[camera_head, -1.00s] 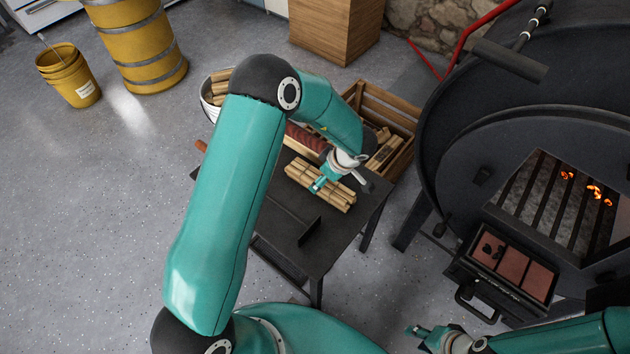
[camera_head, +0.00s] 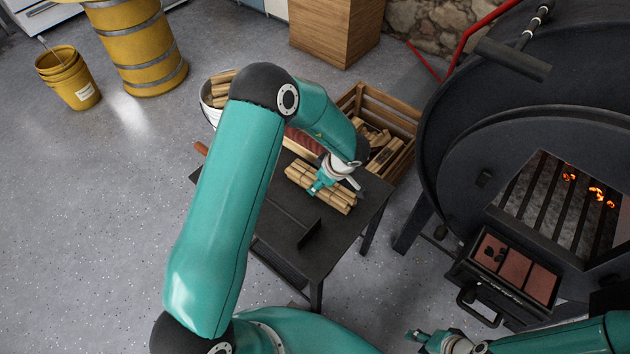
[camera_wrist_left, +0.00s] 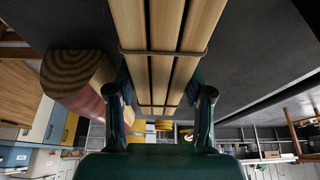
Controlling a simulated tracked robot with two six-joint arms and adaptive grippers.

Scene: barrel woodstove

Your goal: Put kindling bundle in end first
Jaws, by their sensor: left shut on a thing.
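The kindling bundle (camera_head: 336,199), pale split sticks tied with dark cord, is at the black side table (camera_head: 278,212). My left gripper (camera_head: 320,184) has its fingers on either side of the bundle and is shut on it. In the left wrist view the bundle (camera_wrist_left: 160,50) runs lengthwise between the two fingers (camera_wrist_left: 160,100). I cannot tell whether it rests on the table or is just above it. The stove's opening (camera_head: 570,205) shows a grate with glowing embers at right. My right gripper (camera_head: 415,337) is low in front of the stove; its jaw opening is unclear.
A wooden crate (camera_head: 400,118) of split wood stands behind the table, beside a white bucket (camera_head: 207,98) of sticks. The stove's front ledge (camera_head: 484,312) with a handle juts out below the opening. Yellow containers (camera_head: 75,80) stand far left.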

